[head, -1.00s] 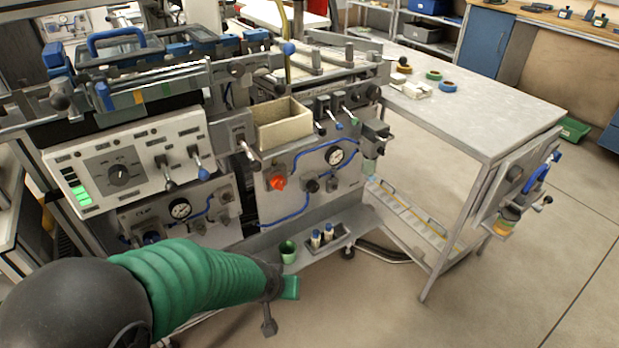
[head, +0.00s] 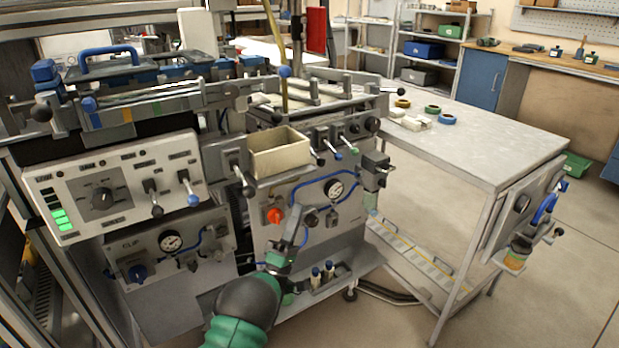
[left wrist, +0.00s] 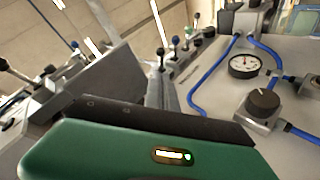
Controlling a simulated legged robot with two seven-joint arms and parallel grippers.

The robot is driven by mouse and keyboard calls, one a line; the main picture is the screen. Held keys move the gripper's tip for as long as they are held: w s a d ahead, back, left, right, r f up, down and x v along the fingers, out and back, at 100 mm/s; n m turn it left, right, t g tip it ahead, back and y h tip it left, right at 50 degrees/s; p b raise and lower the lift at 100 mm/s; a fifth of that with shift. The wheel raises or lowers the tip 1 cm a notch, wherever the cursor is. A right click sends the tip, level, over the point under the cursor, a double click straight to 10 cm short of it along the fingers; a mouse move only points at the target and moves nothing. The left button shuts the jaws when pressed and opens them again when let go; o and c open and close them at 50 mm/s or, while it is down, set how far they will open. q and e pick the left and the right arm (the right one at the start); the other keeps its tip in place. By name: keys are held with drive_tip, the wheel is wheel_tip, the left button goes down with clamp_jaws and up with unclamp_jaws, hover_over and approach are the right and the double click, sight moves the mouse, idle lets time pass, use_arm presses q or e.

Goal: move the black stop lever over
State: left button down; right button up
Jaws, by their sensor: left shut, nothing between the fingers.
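Several levers with black knobs show in the head view, and no label is legible enough to tell which is the stop lever. One black-knobbed lever (head: 248,190) stands alone on a grey plate just left of the beige box. Another black-knobbed lever (head: 157,211) hangs from the white panel beside a blue-knobbed lever (head: 193,200). My left gripper (head: 299,214) is shut and empty, raised in front of the grey valve panel, below the box and apart from these levers. In the left wrist view a black-knobbed lever (left wrist: 160,52) stands beyond the green gripper body. My right gripper is out of view.
The open beige box (head: 280,158) juts out above my gripper. An orange knob (head: 274,215) and a gauge (head: 333,189) are close by on the panel. Small bottles (head: 322,273) stand on the low shelf. The grey table (head: 475,140) is at right.

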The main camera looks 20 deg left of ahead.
use_arm(q)
drive_tip(key=shift+r+h, duration=0.1)
drive_tip(key=shift+h, duration=0.2)
drive_tip(key=b, duration=0.3)
approach(316, 158)
drive_tip(key=x, duration=0.4)
drive_tip(key=shift+w+r, duration=0.3)
drive_tip(key=shift+r, duration=0.15)
